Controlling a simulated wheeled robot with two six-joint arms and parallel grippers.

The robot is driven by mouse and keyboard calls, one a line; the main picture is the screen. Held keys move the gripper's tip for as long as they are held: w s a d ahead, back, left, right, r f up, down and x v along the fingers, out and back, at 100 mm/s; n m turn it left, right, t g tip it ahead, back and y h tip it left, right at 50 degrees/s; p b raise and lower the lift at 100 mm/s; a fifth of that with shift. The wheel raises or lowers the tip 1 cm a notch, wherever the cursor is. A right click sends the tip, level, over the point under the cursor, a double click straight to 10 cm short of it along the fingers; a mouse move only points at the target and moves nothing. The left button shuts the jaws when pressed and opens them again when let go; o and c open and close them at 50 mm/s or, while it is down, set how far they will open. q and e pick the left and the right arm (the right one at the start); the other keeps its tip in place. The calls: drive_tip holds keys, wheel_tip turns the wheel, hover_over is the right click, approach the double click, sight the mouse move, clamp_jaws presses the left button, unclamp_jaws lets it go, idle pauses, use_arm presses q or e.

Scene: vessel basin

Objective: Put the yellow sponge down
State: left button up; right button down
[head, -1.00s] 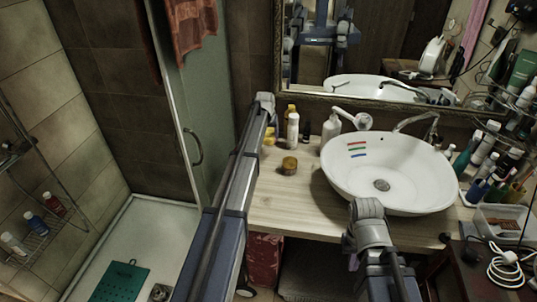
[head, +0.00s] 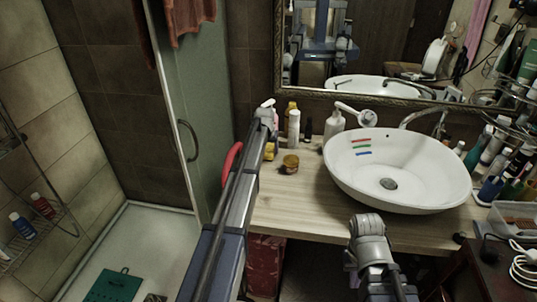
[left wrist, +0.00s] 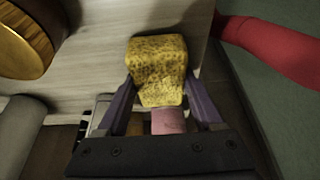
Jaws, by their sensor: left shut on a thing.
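The yellow sponge (left wrist: 157,62) is speckled and blocky. In the left wrist view my left gripper (left wrist: 161,92) is shut on it, with a finger at each side of its narrower end. The sponge is above the wooden counter (left wrist: 95,75), near the counter's edge; I cannot tell whether it touches the top. In the head view a bit of the sponge (head: 269,152) shows beside my left arm's end, left of the amber jar (head: 290,163). My right arm's end is in front of the basin; its fingers cannot be made out.
The white basin (head: 400,190) fills the counter's right part. Bottles, including a white one (head: 294,128), stand behind the jar. A red curved thing (head: 231,160) is by the glass door, and close right of the sponge in the left wrist view (left wrist: 265,45). Counter (head: 300,205) in front of the jar is clear.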

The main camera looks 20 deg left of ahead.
use_arm(q)
drive_tip(key=shift+f, duration=0.15)
drive_tip(key=o, duration=1.2)
drive_tip(key=shift+d, duration=0.1)
drive_tip(key=shift+r+p, duration=0.35)
drive_tip(key=p+v, duration=1)
drive_tip(key=v, duration=0.1)
drive_tip(key=shift+s+r+p, duration=0.2)
drive_tip(key=shift+r+p, duration=0.1)
drive_tip(key=shift+p, duration=0.05)
